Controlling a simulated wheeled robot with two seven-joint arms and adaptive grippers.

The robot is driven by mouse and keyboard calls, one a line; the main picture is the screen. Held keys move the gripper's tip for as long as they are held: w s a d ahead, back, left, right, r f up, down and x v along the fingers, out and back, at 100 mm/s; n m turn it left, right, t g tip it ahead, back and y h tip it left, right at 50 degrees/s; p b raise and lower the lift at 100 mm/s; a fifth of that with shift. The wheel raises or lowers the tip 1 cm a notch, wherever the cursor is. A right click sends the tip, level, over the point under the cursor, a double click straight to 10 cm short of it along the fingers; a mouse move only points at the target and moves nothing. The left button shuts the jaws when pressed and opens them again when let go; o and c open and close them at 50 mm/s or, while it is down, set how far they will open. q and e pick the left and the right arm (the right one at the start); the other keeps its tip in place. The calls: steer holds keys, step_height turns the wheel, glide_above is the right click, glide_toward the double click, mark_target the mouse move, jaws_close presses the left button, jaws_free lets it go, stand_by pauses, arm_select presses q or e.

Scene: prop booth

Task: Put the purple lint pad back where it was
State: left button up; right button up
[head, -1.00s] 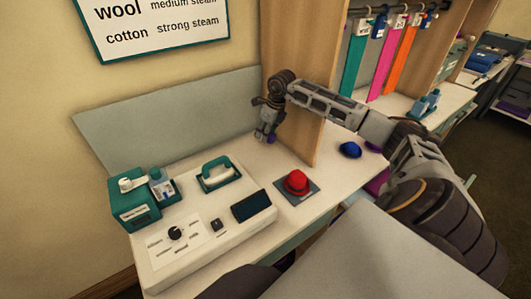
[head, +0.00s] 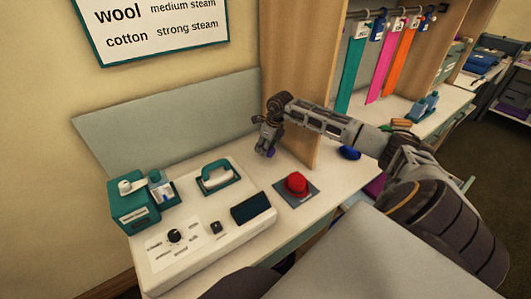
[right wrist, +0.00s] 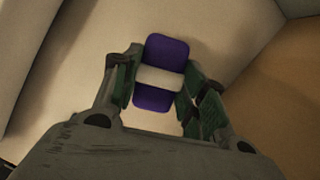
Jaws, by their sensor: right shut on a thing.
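The purple lint pad (right wrist: 167,50) has a pale band across its middle. In the right wrist view it sits between the two fingers of my right gripper (right wrist: 160,88), which is shut on it. Only a small purple bit of the pad (head: 271,153) shows there at the fingertips. Whether the pad touches the table is hard to tell. My left gripper is not in view.
A red domed object (head: 297,184) stands on a dark square plate in front of the gripper. A white control console (head: 195,250) with a teal iron (head: 218,176) is at left. The wooden partition (head: 290,80) rises close behind the gripper. A blue object (head: 349,153) is partly behind my arm.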

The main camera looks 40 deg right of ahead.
step_height(320, 180, down, 3)
steer(key=shift+r, duration=0.15)
steer(key=shift+f, duration=0.3)
steer(key=o, duration=0.9)
